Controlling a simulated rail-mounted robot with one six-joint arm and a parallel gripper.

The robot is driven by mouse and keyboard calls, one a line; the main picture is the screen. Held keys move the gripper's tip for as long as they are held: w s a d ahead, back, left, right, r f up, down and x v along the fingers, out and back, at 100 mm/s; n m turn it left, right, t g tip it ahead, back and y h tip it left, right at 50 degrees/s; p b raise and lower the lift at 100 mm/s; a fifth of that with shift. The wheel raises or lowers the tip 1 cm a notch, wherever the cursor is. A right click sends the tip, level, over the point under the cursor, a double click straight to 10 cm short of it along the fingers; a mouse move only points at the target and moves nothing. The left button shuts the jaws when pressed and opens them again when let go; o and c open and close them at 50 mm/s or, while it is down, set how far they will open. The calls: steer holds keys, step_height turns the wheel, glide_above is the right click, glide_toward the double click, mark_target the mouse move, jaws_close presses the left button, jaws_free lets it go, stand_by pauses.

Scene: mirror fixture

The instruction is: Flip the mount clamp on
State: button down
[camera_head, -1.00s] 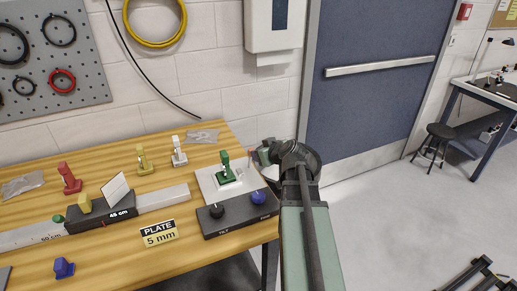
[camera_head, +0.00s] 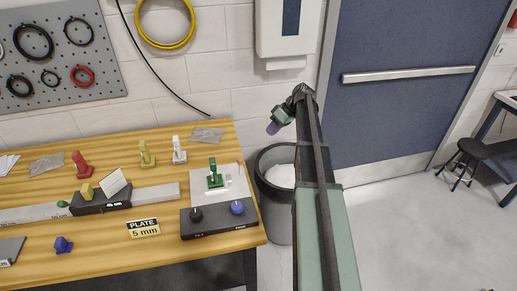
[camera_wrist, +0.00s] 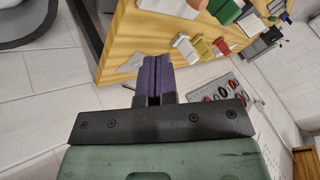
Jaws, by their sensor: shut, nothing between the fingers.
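Several toggle-type clamps stand on the bench, and no label shows which is the mount clamp. A green clamp (camera_head: 215,176) stands upright on a white plate (camera_head: 238,186) at the bench's right end. A red clamp (camera_head: 81,165), a yellow clamp (camera_head: 147,155) and a white clamp (camera_head: 179,151) stand along the back; they also show tilted in the wrist view. A tilted mirror (camera_head: 113,182) sits on a dark carriage. My gripper (camera_head: 273,128) is raised right of the bench, apart from everything. Its purple fingers (camera_wrist: 155,76) are shut and empty.
A grey rail (camera_head: 155,195) runs left. A bin (camera_head: 275,210) stands beside the bench under my gripper. A blue piece (camera_head: 63,245) lies front left.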

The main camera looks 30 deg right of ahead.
steer(key=a, duration=0.1)
steer(key=b, duration=0.9)
glide_toward(240, 166)
steer(key=w+a+f, duration=0.2)
steer(key=w+f, duration=0.1)
steer(key=f, duration=0.1)
steer(key=shift+w+d+f+p, duration=0.1)
steer(key=shift+d+f+p, duration=0.1)
steer(key=shift+p, duration=0.1)
